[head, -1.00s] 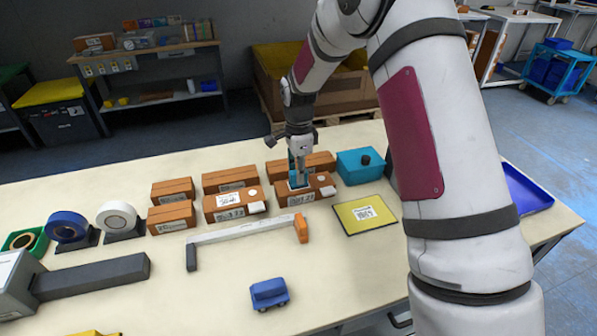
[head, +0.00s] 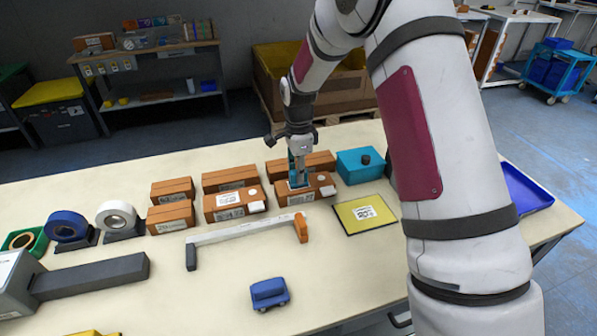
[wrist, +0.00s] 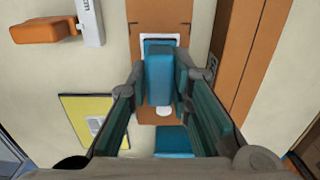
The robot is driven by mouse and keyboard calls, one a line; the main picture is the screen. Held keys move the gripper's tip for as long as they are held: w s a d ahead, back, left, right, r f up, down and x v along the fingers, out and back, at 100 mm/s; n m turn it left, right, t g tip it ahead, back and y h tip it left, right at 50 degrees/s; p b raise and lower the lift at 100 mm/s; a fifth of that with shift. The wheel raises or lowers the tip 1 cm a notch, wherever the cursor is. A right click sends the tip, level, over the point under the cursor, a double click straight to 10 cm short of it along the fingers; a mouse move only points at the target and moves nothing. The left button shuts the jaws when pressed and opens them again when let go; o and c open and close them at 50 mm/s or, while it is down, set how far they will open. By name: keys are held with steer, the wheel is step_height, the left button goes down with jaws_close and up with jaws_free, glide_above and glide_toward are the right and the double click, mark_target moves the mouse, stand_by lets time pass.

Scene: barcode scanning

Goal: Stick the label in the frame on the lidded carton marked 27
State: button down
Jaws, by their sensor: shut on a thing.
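My gripper (head: 299,174) is shut on a teal block (wrist: 158,75), pointing down over the front-right brown carton (head: 322,190). In the wrist view, the block is upright between my fingertips (wrist: 160,88). A white-edged patch shows around it on the carton's top (wrist: 160,22), and most of that patch is hidden under the block. The block appears to touch the top, but I cannot tell for sure. The carton has a white label on its front and a pale round spot on top. Its number is too small to read.
Several other brown cartons (head: 235,204) stand left of and behind it. A teal box (head: 358,168) and a yellow plate with a label (head: 362,214) are to the right. A grey bar with orange end (head: 245,234) and blue block (head: 269,293) lie in front.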

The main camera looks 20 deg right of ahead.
steer(key=shift+r+p, duration=0.55)
steer(key=shift+r, duration=2.95)
